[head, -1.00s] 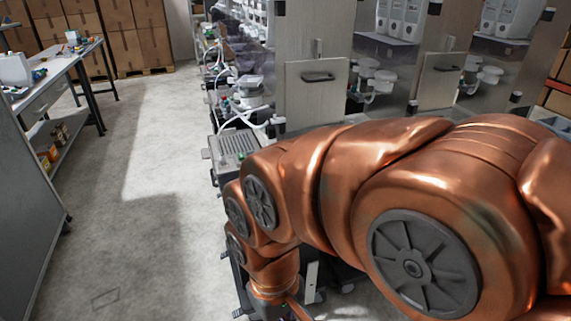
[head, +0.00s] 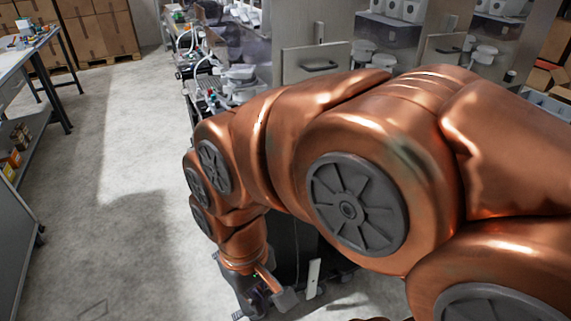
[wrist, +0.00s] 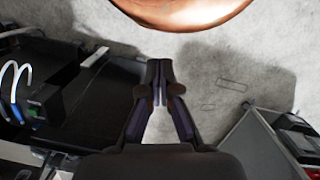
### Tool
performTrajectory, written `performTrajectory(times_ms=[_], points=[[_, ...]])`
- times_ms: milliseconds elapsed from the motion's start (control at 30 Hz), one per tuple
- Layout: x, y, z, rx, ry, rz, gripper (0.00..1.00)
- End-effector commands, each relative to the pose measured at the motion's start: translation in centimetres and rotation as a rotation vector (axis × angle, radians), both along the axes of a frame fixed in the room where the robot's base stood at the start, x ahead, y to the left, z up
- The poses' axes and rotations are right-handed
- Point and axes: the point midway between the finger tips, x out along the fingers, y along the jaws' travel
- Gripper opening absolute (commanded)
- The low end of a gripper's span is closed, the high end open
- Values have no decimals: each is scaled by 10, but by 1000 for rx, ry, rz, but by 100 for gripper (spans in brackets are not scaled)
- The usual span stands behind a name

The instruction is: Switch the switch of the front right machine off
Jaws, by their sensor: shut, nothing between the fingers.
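My gripper (wrist: 160,72) is in the middle of the wrist view, its two dark fingers together at the tips with nothing between them. Bare concrete floor lies below it, with a black machine or tray part close on its left. In the head view my copper arm covers much of the row of machines (head: 318,64). The wrist end points down at the lower left of the arm, and the fingertips are not clear there.
A black flat surface (wrist: 88,110) with white tubes (wrist: 18,80) lies left in the wrist view, and a grey cabinet (wrist: 265,145) lies right. In the head view a workbench (head: 30,52) stands left, cardboard boxes (head: 98,30) behind. The aisle floor (head: 120,190) is clear.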

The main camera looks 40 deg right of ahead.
Motion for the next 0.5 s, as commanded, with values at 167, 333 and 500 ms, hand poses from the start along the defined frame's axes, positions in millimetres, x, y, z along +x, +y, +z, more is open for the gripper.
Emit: performTrajectory(times_ms=[167,333,500], points=[[44,-12,21,-2,-12,-186,0],[95,-36,46,-3,-20,-424,0],[140,-71,67,-2,-25,-664,0]])
